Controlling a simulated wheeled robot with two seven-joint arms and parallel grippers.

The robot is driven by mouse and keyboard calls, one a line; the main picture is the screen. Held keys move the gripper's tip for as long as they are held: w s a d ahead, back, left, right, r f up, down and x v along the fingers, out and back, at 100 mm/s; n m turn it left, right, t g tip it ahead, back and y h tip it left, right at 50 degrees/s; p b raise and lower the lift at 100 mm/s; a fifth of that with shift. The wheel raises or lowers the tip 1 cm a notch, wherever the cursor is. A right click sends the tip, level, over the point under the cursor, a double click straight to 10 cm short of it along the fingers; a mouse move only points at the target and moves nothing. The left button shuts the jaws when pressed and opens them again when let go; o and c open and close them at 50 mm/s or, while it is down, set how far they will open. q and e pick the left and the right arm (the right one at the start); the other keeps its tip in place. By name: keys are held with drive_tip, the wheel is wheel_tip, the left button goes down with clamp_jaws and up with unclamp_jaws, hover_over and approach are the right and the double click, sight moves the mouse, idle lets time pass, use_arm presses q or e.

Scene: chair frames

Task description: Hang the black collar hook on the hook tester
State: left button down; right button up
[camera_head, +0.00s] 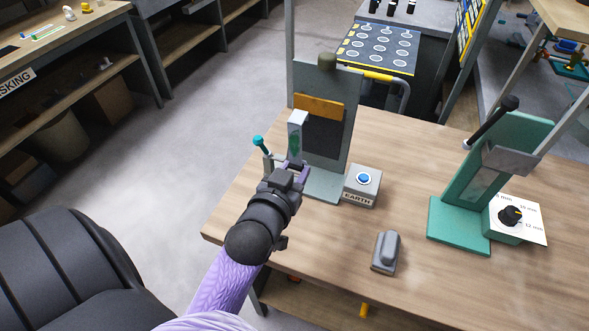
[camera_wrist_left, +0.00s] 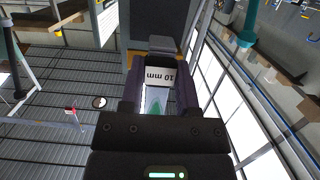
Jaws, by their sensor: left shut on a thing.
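My left gripper (camera_head: 291,173) is shut on a pale grey piece (camera_head: 298,121), which stands up from the fingers in front of a grey upright plate. In the left wrist view the piece (camera_wrist_left: 158,75) shows a white face marked "10 mm" and a green part between the fingers. The grey upright stand (camera_head: 330,170) has an orange bar and a dark panel. A teal stand (camera_head: 460,215) with a black-handled lever (camera_head: 492,122) is at the right; I cannot tell which stand is the hook tester. My right gripper is not in view.
A box marked "EARTH" (camera_head: 361,193) with a blue button is right of the grey stand. A small grey block (camera_head: 386,250) lies in front. A dial box (camera_head: 512,218) adjoins the teal stand. The wooden bench (camera_head: 330,240) is clear between. A teal-knobbed rod (camera_head: 258,140) is left of my gripper.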

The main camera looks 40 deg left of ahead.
use_arm(q)
drive_tip(key=shift+w+a, duration=0.1)
drive_tip(key=shift+w, duration=0.2)
drive_tip(key=x, duration=0.5)
drive_tip(key=shift+f+b, duration=0.1)
drive_tip(key=shift+b, duration=0.2)
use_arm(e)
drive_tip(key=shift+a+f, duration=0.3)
use_arm(q)
drive_tip(key=shift+p, duration=0.3)
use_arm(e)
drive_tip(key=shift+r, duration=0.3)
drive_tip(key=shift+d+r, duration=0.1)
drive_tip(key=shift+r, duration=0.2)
